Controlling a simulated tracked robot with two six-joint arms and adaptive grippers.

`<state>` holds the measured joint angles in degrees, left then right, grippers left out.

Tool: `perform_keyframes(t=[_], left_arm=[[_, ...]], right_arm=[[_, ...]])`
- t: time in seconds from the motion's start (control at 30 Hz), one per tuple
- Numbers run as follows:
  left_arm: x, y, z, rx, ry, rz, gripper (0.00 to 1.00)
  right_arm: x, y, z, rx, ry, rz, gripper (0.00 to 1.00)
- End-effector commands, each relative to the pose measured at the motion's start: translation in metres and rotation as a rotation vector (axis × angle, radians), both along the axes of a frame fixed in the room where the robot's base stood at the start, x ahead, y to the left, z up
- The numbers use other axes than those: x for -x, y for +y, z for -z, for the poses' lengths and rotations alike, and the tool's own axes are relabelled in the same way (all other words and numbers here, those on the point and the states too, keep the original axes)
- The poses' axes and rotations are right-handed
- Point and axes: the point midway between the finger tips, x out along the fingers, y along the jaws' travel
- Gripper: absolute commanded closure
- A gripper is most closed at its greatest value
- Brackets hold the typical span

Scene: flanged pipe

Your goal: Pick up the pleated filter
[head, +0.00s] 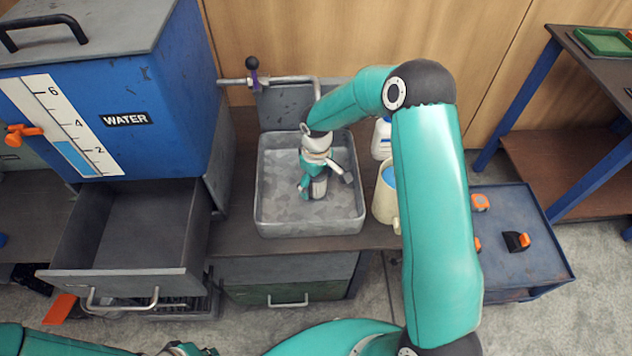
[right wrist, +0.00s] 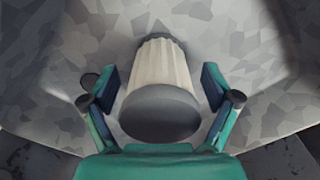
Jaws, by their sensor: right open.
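The pleated filter (right wrist: 158,88) is a pale ribbed cylinder with a dark grey end cap. In the right wrist view it lies between the two fingers of my right gripper (right wrist: 160,95), with a gap on each side. In the head view the filter (head: 319,187) shows only in part inside the grey metal basin (head: 342,221), beside the gripper. My right gripper (head: 325,180) is open and reaches down into the basin. Part of my left arm shows at the bottom left of the head view; its fingers cannot be made out.
A blue water tank (head: 165,80) with an open drawer (head: 130,235) stands left of the basin. A cream jug (head: 384,200) and a white bottle (head: 381,138) stand close to its right. A blue cart (head: 530,270) with orange and black items is further right.

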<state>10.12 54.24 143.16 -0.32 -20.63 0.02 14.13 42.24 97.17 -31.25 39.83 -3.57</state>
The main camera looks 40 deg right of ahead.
Motion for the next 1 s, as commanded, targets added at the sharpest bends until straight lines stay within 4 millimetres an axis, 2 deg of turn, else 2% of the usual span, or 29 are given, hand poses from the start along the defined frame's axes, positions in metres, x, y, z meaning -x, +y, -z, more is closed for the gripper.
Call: perform_keyframes(t=[0.13,0.57,0.83,1.0], left_arm=[[0.000,0.000,0.000,0.000,0.000,0.000,1.00],[0.000,0.000,0.000,0.000,0.000,0.000,1.00],[0.000,0.000,0.000,0.000,0.000,0.000,1.00],[0.000,0.000,0.000,0.000,0.000,0.000,1.00]], right_arm=[[0.000,0.000,0.000,0.000,0.000,0.000,0.12],[0.000,0.000,-0.001,0.001,0.000,0.000,0.84],[0.000,0.000,-0.002,0.001,-0.001,0.000,0.85],[-0.001,0.000,-0.012,0.001,-0.002,-0.001,0.85]])
